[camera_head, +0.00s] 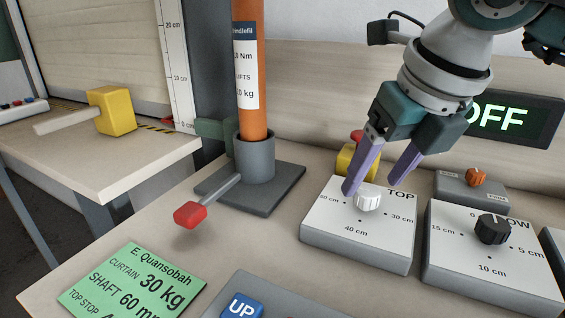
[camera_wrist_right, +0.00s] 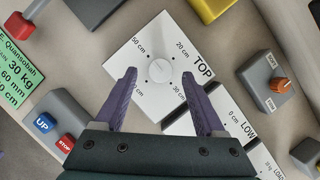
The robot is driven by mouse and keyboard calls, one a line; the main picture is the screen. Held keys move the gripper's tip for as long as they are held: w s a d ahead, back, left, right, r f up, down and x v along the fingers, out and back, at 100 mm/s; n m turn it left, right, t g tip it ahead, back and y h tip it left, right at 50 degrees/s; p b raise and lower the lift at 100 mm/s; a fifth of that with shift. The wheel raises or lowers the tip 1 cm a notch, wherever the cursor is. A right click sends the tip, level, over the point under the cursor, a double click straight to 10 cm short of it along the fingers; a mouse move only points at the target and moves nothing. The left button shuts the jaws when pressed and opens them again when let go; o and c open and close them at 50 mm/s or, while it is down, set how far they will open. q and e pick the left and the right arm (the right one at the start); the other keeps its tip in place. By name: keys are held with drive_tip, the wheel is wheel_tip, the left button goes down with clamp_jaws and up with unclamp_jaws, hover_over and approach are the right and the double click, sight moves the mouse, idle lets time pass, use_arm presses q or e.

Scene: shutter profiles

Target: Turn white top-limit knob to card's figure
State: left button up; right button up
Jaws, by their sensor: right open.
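The white top-limit knob (camera_head: 368,199) sits on the white TOP box, whose scale marks include 30 cm and 40 cm. It also shows in the wrist view (camera_wrist_right: 160,70), with 50 cm and 20 cm marks around it. I cannot tell its setting. My right gripper (camera_head: 374,186) is open, its purple fingers on either side of the knob, with no clear contact. The fingers also show in the wrist view (camera_wrist_right: 159,78). The green card (camera_head: 135,281) reads 30 kg, shaft 60 mm; its top-stop figure is cut off in the head view and partly visible in the wrist view.
A LOW box with a black knob (camera_head: 493,229) stands close on the right. Behind are an orange switch (camera_head: 477,177) and an OFF display (camera_head: 517,119). An orange tube (camera_head: 250,70) in a grey stand with a red-ended lever (camera_head: 190,215) stands left. A blue UP button (camera_head: 241,306) is in front.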

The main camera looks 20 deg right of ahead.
drive_tip(key=shift+x, duration=1.15)
drive_tip(key=shift+c, duration=0.2)
clamp_jaws()
